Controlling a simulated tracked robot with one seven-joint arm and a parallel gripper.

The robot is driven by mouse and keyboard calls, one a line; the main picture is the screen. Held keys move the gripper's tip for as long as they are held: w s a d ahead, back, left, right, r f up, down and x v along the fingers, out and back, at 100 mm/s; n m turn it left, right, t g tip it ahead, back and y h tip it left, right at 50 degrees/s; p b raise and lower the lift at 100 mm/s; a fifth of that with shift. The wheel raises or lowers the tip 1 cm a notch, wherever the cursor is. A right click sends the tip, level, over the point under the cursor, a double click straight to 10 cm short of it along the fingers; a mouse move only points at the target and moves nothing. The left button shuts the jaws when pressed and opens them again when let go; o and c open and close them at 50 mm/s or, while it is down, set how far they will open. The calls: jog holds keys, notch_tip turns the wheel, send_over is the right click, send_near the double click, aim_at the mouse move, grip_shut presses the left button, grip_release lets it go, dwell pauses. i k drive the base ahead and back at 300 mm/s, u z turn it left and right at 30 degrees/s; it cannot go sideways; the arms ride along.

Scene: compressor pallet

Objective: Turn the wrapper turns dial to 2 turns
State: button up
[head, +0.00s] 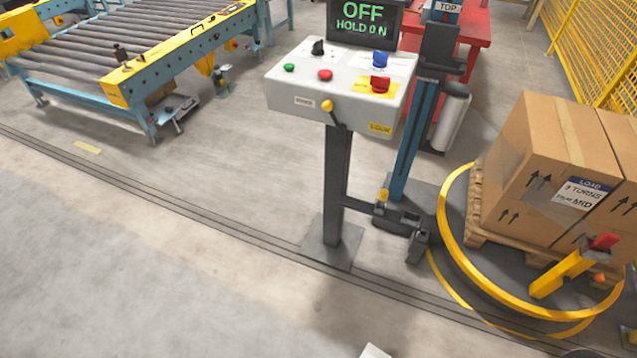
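The wrapper's control box (290,85) stands on a dark post. Its sloped top carries a black knob (318,47), a blue knob (380,60) and a red knob (380,85) on a yellow plate. I cannot read their markings, so I cannot tell which is the turns dial or where its pointer stands. A green button (289,67) and a red button (325,74) are on the left half. The screen (363,22) above reads "OFF" and "HOLD ON".
A yellow-knobbed lever (327,105) hangs from the box's front. A roller conveyor (110,55) is at upper left. Floor in front is clear.

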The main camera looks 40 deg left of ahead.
aim_at(317, 46)
jog(key=z, duration=0.65)
jog(key=i, duration=0.1)
jog(key=u, duration=1.95)
jog(key=k, duration=0.5)
jog(key=u, duration=0.4)
jog(key=i, duration=0.55)
jog(key=z, duration=0.25)
